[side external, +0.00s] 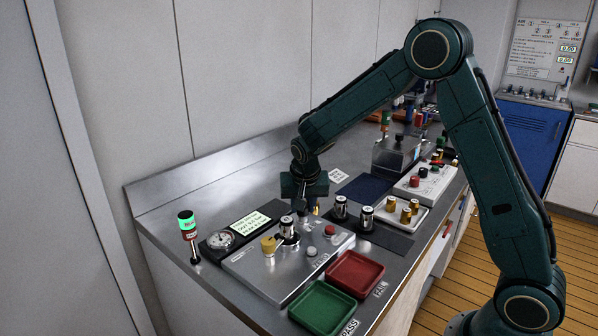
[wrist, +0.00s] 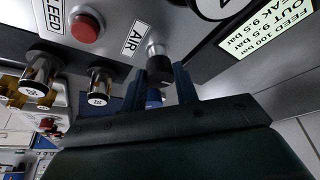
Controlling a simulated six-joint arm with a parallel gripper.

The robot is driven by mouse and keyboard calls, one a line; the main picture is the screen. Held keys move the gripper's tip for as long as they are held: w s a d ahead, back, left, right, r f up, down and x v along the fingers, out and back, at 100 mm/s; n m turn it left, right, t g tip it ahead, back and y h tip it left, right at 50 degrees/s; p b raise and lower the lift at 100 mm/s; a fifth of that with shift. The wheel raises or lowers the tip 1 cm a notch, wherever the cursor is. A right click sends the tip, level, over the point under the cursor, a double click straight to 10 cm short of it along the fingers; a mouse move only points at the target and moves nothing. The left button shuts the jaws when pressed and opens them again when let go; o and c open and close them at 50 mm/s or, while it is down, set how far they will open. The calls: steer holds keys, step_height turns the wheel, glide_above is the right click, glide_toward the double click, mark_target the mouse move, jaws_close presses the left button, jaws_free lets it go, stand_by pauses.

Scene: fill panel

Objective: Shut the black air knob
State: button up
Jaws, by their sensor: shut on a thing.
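In the wrist view, the black air knob (wrist: 158,51), with a silver lower part, stands beside the "AIR" label (wrist: 132,37) on the grey panel. My gripper (wrist: 168,72) has its two dark fingers on either side of this knob and is shut on it. In the side view, my gripper (side external: 306,207) points down at the back of the fill panel (side external: 262,276). It hides the knob there. The knob's turn position cannot be told.
A red knob (wrist: 85,28) by the "BLEED" label is close by. A cylinder (side external: 287,228), brass knob (side external: 268,246) and gauge (side external: 219,240) stand left of my gripper. More cylinders (side external: 366,218) stand right. A red tray (side external: 355,274) and green tray (side external: 322,306) lie in front.

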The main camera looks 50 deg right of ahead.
steer(key=shift+r, duration=0.1)
steer(key=o, duration=1)
steer(key=shift+c, duration=0.2)
steer(key=v, duration=1.3)
steer(key=shift+s+a+r, duration=0.2)
steer(key=shift+r, duration=0.1)
steer(key=s+a+r+n+t+y, duration=0.1)
steer(key=s+n, duration=0.3)
steer(key=s, duration=0.9)
steer(key=s+a+r+n+t+y, duration=0.1)
steer(key=s+n, duration=0.4)
steer(key=s, duration=0.9)
steer(key=shift+a+r+t+y, duration=0.3)
steer(key=shift+a+r+y, duration=0.3)
steer(key=shift+a+r, duration=0.4)
